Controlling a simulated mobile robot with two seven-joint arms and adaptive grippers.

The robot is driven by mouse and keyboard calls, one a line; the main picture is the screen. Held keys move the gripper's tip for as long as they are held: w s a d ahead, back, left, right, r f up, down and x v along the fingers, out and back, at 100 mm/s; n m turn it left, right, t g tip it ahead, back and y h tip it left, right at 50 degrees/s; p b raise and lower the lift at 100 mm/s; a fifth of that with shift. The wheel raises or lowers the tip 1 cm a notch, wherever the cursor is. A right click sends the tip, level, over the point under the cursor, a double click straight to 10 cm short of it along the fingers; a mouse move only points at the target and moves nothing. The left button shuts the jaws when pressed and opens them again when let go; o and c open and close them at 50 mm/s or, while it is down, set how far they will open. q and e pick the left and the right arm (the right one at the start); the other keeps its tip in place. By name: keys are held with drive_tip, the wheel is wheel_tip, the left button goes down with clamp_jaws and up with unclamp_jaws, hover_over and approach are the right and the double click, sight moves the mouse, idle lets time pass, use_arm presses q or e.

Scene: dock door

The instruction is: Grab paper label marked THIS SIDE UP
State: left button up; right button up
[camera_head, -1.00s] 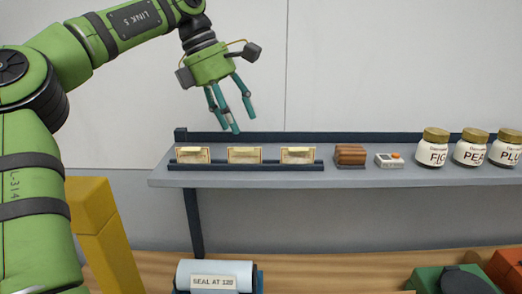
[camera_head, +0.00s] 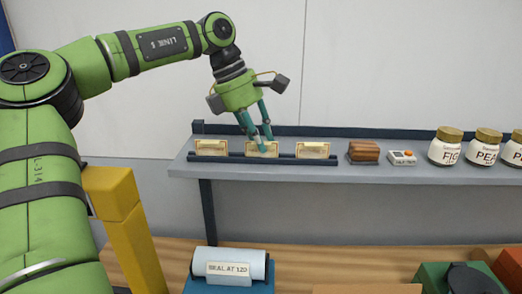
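Three small cream paper labels with gold-brown edges stand in a row in a dark rack on the grey shelf: a left one (camera_head: 211,148), a middle one (camera_head: 255,149) and a right one (camera_head: 313,151). Their print is too small to read, so I cannot tell which says THIS SIDE UP. My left gripper (camera_head: 262,141) has green housing and teal fingers pointing down. Its fingertips overlap the upper part of the middle label and partly hide it. I cannot tell whether they touch or grip it. My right gripper is not in view.
On the shelf (camera_head: 350,176), right of the labels, are a brown block (camera_head: 364,152), a small white device (camera_head: 402,158) and jars, one marked FIG (camera_head: 445,152).

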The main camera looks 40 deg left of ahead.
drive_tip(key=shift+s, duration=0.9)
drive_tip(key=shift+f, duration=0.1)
